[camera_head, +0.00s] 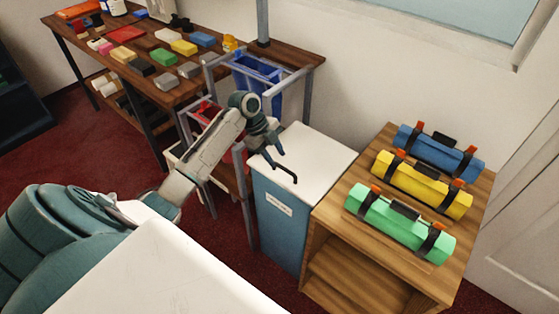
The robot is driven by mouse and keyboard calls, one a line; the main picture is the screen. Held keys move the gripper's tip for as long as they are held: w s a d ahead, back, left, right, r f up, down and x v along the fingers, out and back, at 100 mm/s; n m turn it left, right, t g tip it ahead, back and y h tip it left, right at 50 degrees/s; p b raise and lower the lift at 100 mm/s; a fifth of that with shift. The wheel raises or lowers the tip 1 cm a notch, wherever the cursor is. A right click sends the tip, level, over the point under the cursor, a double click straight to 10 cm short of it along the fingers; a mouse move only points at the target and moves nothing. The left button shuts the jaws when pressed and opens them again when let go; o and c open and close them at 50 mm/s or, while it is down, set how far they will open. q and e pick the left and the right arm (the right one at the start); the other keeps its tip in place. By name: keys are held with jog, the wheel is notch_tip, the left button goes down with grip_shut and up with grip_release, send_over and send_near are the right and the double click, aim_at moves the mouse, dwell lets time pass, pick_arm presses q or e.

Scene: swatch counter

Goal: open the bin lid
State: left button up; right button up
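The bin (280,222) is a tall blue-grey box with a small pale label on its front. Its white lid (318,151) lies flat and closed on top. A dark bar handle (281,172) sits near the lid's front left edge. My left gripper (273,154) hangs at the lid's left edge, just behind and left of the handle. I cannot tell whether it touches the lid, or whether its fingers are open or shut. My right gripper is not in view.
A wooden shelf unit (381,222) with blue, yellow and green rolls stands against the bin's right side. A metal-framed rack (247,198) stands to the left. Behind it, a wooden table (140,78) carries several coloured blocks. The red carpet (107,148) is open at left.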

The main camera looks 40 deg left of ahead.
aim_at(282, 167)
pick_arm(q)
jog(key=shift+x, duration=1.9)
grip_shut()
